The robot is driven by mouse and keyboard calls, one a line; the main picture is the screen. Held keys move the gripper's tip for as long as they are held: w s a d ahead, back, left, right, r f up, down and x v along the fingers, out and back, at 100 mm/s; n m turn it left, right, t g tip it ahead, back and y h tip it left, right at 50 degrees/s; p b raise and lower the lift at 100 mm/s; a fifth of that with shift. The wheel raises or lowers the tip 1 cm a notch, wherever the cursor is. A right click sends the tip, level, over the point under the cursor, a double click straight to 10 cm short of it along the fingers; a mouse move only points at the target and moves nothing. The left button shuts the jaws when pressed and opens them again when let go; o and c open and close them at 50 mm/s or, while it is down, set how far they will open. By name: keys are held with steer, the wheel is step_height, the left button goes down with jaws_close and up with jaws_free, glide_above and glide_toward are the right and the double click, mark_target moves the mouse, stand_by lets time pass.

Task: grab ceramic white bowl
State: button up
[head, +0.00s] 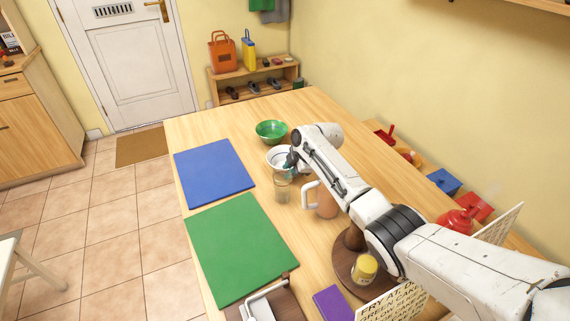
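The white bowl (273,154) stands on the wooden table, just in front of a green bowl. My gripper (290,163) reaches from the right and is over or at the white bowl's right side. It hides part of the bowl, and I cannot tell whether it touches the rim. The fingers are small and dark here, so I cannot see whether they are open or shut.
A green bowl (271,131) stands behind the white bowl. A blue mat (213,170) and a green mat (237,247) lie flat at the left.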

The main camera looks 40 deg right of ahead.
jaws_close()
steer(key=shift+r, duration=0.1)
stand_by(0.3)
